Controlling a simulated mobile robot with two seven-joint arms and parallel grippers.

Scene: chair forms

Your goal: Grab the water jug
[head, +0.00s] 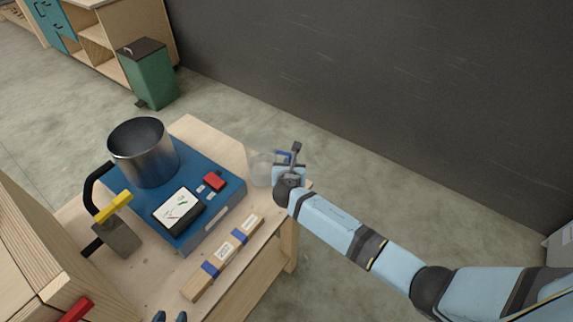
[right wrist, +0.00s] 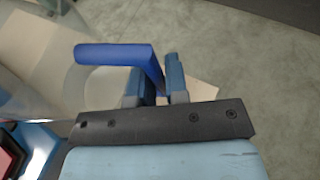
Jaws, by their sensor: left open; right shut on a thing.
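The water jug (head: 260,166) is a clear, see-through jug with a blue handle (head: 282,155), at the back right end of the wooden table. My right gripper (head: 287,165) is at the jug's right side, shut on the handle. In the right wrist view the blue handle (right wrist: 112,54) runs down between the two fingers, and the clear body (right wrist: 40,62) lies to the left. Whether the jug's base touches the table is hard to tell. My left gripper (head: 170,317) shows only as two dark blue fingertips at the bottom edge, apart and empty.
A blue device (head: 208,222) with a metal pot (head: 144,155) fills the table's middle. A wooden bar with blue bands (head: 224,256) lies at the front edge. A yellow-handled tool (head: 114,207) stands left. A green bin (head: 149,76) is on the floor behind. A dark wall rises behind the jug.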

